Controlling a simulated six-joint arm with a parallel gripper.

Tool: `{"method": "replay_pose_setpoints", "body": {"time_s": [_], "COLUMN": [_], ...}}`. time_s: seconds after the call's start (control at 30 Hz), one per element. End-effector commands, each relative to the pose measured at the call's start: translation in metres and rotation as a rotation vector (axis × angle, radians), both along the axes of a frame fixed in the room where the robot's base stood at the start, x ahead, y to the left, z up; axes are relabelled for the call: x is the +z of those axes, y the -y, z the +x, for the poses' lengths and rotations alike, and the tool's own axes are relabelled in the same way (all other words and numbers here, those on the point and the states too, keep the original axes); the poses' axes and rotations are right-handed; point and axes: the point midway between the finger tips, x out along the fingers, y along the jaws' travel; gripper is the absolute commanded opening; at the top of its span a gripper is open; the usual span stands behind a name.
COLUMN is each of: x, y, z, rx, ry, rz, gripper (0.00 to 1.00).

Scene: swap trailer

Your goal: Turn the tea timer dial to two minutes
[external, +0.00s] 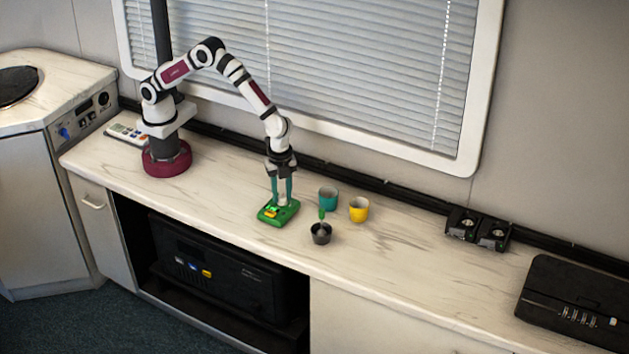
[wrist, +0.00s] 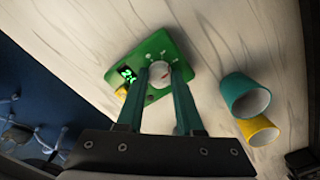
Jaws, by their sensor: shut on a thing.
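The tea timer (external: 278,212) is a green box lying on the counter below my arm. My gripper (external: 282,199) points straight down over the timer. In the wrist view its two teal fingers (wrist: 160,82) stand on either side of the dial, shut on it. The fingers hide part of the dial's sides and the lower part of the timer.
A teal cup (external: 328,199) and a yellow cup (external: 358,209) stand right of the timer. A small dark pot (external: 321,234) with a green thing upright in it stands close in front. Two black devices (external: 478,229) and a black case (external: 575,301) lie farther right.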

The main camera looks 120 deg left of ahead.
Motion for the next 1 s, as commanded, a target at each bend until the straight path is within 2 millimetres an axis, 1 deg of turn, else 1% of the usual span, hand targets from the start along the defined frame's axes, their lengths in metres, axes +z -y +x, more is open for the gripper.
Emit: {"method": "replay_pose_setpoints", "body": {"time_s": [0.23,0.63,0.67,0.7,0.77,0.8,0.83,1.0], "x": [-0.0002,-0.0003,-0.0003,-0.0003,-0.0003,-0.0002,-0.0002,-0.0001], "y": [0.0006,0.0007,0.0007,0.0007,0.0005,0.0004,0.0004,0.0002], "z": [-0.0002,-0.0003,-0.0003,-0.0003,-0.0003,-0.0003,-0.0003,-0.0002], "rx": [-0.043,-0.048,-0.048,-0.048,-0.048,-0.048,-0.048,-0.048], "ry": [-0.001,-0.001,-0.001,-0.001,-0.001,-0.001,-0.001,-0.001], "rz": [-0.001,-0.001,-0.001,-0.001,-0.001,-0.001,-0.001,-0.001], "gripper": [0.0,0.0,0.37,0.45,0.55,0.63,0.66,0.66]}}
